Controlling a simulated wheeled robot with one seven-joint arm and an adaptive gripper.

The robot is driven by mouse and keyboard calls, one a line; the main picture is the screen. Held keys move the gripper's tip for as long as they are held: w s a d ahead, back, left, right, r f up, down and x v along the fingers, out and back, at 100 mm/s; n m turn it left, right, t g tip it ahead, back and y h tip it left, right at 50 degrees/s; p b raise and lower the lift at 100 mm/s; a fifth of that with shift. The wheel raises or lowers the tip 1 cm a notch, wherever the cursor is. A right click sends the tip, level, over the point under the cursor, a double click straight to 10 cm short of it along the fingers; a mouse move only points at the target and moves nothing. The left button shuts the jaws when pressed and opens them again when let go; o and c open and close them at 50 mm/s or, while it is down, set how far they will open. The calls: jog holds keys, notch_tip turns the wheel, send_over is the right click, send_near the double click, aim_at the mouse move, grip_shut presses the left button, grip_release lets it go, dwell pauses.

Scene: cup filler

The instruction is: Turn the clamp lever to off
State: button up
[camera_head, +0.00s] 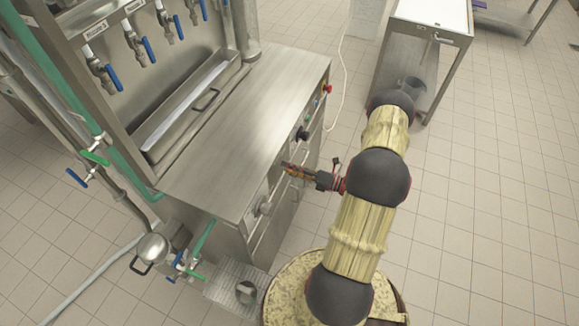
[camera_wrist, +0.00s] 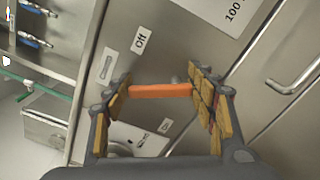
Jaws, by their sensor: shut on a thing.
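The clamp lever is an orange bar (camera_wrist: 160,91) on the steel front panel in the wrist view. It lies nearly level across the picture. My gripper (camera_wrist: 161,84) has one finger at each end of the bar and is shut on it. An "Off" label (camera_wrist: 142,41) is on the panel above the lever. Another small label (camera_wrist: 165,126) is below it, too small to read surely. In the head view, my gripper (camera_head: 292,169) is at the front of the steel machine (camera_head: 255,125). The lever cannot be told apart from the fingers there.
A dark knob (camera_head: 302,134) and a red button (camera_head: 327,88) are on the same front, farther back. A steel table (camera_head: 428,35) is at the back right. The tiled floor (camera_head: 480,200) at right is clear.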

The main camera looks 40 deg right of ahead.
jog(key=m, duration=0.2)
jog(key=d+m+p, duration=0.1)
jog(key=m, duration=0.2)
jog(key=shift+w+d+m+p, duration=0.1)
jog(key=shift+w+m+p, duration=0.1)
jog(key=shift+m+p, duration=0.1)
jog(key=shift+f, duration=0.1)
dwell(0.4)
jog(key=o, duration=1.2)
jog(key=v, duration=1.2)
